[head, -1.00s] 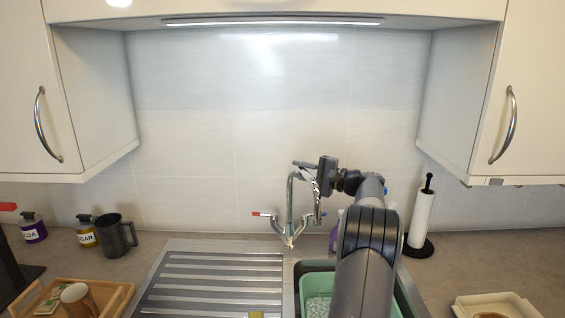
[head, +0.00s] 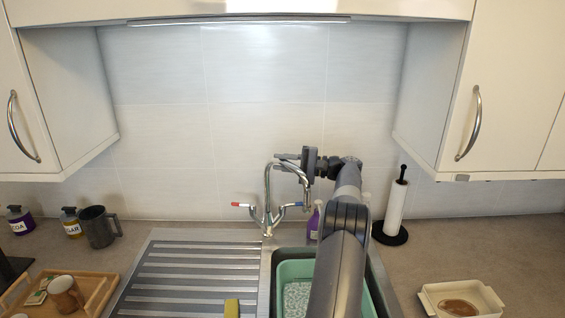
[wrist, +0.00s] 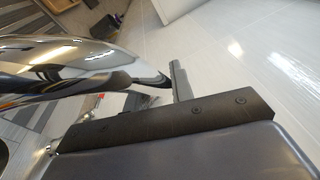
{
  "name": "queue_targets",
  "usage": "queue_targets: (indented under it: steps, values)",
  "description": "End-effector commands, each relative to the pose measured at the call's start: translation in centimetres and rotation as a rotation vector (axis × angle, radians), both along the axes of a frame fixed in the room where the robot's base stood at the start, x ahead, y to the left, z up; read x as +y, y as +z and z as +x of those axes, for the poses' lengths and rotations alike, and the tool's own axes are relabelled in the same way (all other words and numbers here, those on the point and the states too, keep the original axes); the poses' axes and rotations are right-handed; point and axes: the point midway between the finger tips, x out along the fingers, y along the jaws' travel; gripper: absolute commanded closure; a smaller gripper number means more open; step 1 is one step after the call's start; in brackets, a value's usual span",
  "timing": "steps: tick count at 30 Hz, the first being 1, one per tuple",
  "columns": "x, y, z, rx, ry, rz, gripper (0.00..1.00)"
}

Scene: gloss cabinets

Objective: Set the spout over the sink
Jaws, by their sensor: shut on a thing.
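The chrome tap (head: 267,215) stands behind the sink, with a red-tipped lever on the left and a blue-tipped lever on the right. Its tall arched spout (head: 269,180) rises from the base and bends to the right, its end on the side of the sink (head: 265,285). My gripper (head: 286,158) is shut on the spout near the top of its arch, reaching in from the right. In the wrist view the shiny spout (wrist: 60,55) is large and close, beside the dark fingers of my gripper (wrist: 160,85). My arm hides the right part of the sink.
A green basin (head: 285,272) sits in the sink. A purple bottle (head: 314,222) stands behind it, and a paper towel holder (head: 396,208) to the right. A yellow sponge (head: 232,308) lies on the drainer (head: 190,275). A dark jug (head: 98,227) and wooden tray (head: 98,290) are left.

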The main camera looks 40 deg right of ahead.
Motion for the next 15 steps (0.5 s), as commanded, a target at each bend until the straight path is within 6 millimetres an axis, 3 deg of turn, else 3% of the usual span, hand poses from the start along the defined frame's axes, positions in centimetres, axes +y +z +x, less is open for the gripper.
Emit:
queue_targets:
  steps: [4,5,12,15]
  values:
    - [0.02,-0.09,0.02,0.003,-0.001,0.002,1.0]
    - [0.02,-0.08,0.03,0.003,-0.001,0.002,0.76]
    - [0.02,-0.03,0.03,0.002,-0.001,0.001,0.56]
    - [0.02,-0.01,0.02,0.001,-0.001,0.001,0.56]
